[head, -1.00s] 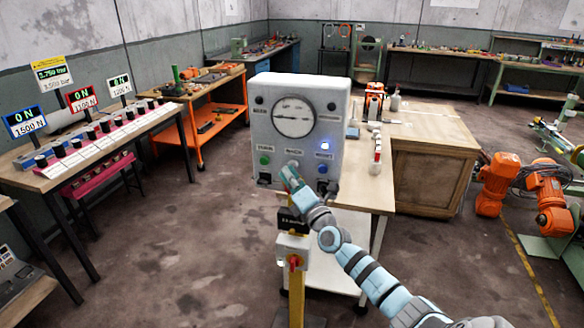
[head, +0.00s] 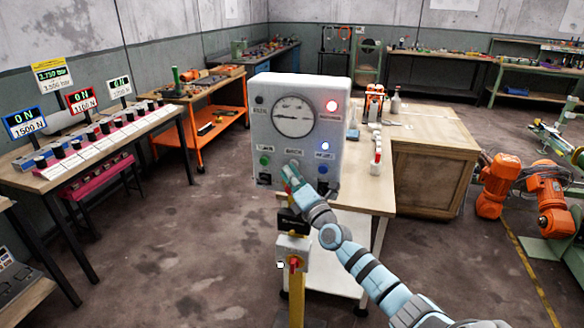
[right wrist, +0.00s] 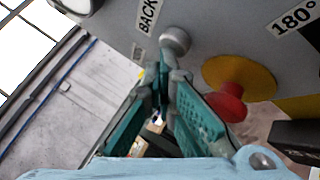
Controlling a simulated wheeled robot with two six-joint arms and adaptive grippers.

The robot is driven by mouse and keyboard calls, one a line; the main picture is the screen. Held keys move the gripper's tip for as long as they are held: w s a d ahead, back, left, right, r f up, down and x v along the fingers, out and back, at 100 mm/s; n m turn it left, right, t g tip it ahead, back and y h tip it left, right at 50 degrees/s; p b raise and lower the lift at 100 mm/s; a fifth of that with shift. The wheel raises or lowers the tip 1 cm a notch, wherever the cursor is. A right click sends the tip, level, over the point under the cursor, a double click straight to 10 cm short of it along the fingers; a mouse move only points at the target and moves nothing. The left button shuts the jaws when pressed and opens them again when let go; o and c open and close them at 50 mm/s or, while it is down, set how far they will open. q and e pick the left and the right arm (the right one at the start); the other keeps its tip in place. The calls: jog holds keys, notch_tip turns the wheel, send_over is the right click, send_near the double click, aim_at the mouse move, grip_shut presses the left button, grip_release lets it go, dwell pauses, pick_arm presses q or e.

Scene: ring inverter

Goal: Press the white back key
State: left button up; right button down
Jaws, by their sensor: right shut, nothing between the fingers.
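The white back key (right wrist: 175,40) is a round, pale knob beside a BACK label (right wrist: 147,15) in the right wrist view. In the head view it is at the middle of the lower row on the grey control box (head: 335,150), largely hidden by my gripper. My right gripper (right wrist: 166,72) is shut and empty, its fingertips right at the key. It also shows in the head view (head: 290,171) in front of the box. I cannot tell whether the tips touch the key. My left gripper is not in view.
A green button (head: 264,160) and a blue button (head: 323,169) flank the key. A red knob on a yellow disc (right wrist: 240,77) is close to the fingers. A yellow post (head: 297,295) stands below the box.

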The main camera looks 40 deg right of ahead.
jog(key=shift+s+a+p, duration=0.5)
jog(key=shift+a+p, duration=0.15)
jog(key=shift+a, duration=0.1)
jog(key=s+a+p, duration=0.1)
jog(key=a, duration=0.1)
jog(key=s+a+p, duration=0.2)
dwell(0.4)
